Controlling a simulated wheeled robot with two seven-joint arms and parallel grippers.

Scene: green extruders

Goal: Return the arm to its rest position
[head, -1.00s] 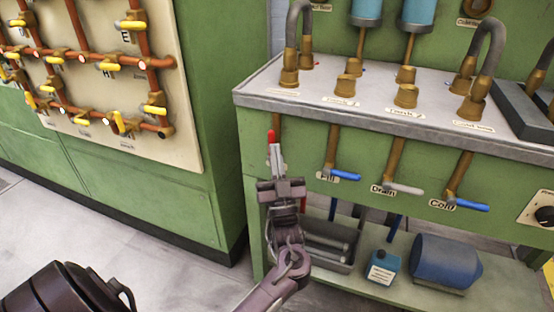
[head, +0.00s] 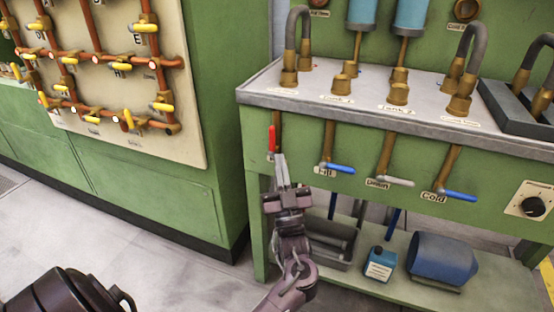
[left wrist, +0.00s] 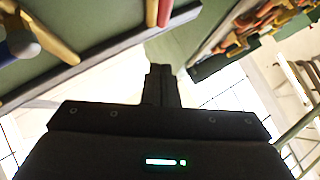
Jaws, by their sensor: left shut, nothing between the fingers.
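My left gripper (head: 282,170) is shut and empty in front of the left end of the green bench. Its fingertips are close below the red valve handle (head: 271,139); in the head view I cannot tell whether they touch it. In the left wrist view the shut fingers (left wrist: 160,75) point away with nothing between them, and the red handle (left wrist: 164,12) is apart from them at the top. My right gripper is not in view.
The bench's front (head: 350,135) carries blue and grey valve handles, Fill, Drain and Cold. A blue bottle (head: 380,264) and a blue motor (head: 442,258) stand on its lower shelf. A pipe panel (head: 115,75) stands left. Floor (head: 150,235) is clear in front.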

